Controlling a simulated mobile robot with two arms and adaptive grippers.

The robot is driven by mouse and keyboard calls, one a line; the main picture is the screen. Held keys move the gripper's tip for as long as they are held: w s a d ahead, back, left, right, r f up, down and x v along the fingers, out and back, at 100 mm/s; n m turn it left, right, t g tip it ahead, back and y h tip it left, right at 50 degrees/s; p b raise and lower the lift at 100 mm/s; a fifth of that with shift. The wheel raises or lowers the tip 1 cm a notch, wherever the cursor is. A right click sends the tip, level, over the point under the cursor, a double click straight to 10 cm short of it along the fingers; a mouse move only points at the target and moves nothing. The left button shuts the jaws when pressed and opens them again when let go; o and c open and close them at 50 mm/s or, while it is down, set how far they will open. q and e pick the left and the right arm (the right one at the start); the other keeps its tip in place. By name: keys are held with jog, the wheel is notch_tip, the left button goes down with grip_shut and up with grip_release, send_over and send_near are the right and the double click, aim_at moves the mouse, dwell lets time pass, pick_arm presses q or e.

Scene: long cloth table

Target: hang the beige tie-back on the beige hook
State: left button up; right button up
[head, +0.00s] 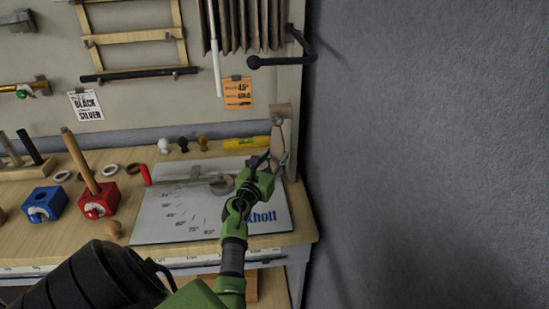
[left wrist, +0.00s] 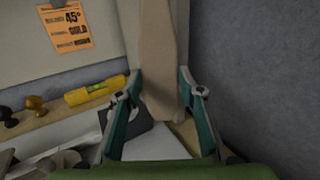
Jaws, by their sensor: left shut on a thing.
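The beige tie-back (head: 277,139) hangs as a narrow strip at the right end of the back board, just below the beige hook (head: 281,109). My left gripper (head: 272,158) is at its lower part and shut on it. My right gripper is not in view.
A black bracket arm (head: 285,60) juts out above, beside a pleated curtain (head: 240,25). A yellow level (head: 246,142) lies on the ledge to the left. A printed white board (head: 160,228) covers the table below. A grey wall (head: 430,150) bounds the right side.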

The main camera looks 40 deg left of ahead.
pick_arm(q)
jog(key=o, duration=1.4)
jog(key=shift+s+a, duration=0.1)
jog(key=v, duration=1.2)
